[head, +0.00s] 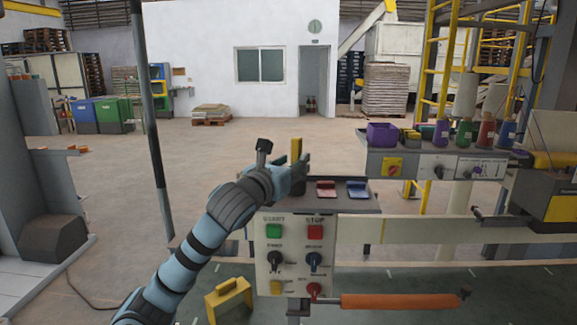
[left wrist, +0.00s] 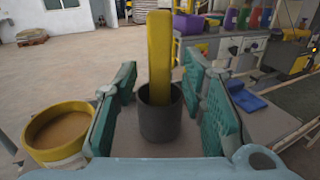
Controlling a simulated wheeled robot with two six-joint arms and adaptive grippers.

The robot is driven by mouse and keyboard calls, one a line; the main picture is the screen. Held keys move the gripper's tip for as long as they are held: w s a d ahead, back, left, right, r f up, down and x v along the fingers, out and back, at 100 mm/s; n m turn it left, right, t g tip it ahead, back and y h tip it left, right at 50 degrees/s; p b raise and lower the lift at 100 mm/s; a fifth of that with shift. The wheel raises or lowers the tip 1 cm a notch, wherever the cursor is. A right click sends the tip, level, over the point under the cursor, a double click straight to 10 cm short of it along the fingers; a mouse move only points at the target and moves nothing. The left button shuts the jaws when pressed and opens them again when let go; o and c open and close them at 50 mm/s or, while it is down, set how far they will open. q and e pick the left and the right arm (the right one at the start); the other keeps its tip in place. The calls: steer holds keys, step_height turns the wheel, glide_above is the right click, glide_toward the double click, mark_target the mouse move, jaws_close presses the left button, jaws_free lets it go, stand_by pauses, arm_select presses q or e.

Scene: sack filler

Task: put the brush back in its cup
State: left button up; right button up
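The brush, seen as a broad yellow handle (left wrist: 159,50), stands nearly upright with its lower end inside a dark grey cup (left wrist: 160,122). Its bristles are not visible. In the left wrist view the teal finger pads of my left gripper (left wrist: 162,108) stand apart on either side of the cup and handle, with gaps showing on both sides. The left gripper is open. My right gripper is in neither view.
A yellow-rimmed pot (left wrist: 58,150) with tan contents stands left of the cup. Red (head: 326,188) and blue (head: 358,188) items lie to the right on the grey shelf (head: 345,208). A button panel (head: 295,255) hangs below. Several coloured bottles stand on a farther shelf at right.

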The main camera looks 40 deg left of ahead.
arm_select(q)
steer(key=shift+r, duration=0.3)
steer(key=shift+s+r, duration=0.2)
steer(key=shift+r, duration=0.1)
steer(key=b+v, duration=0.6)
steer(key=v, duration=0.5)
steer(key=shift+s+d+b, duration=0.2)
steer(key=shift+s+b, duration=0.1)
steer(key=shift+b, duration=0.05)
steer(key=shift+a, duration=0.1)
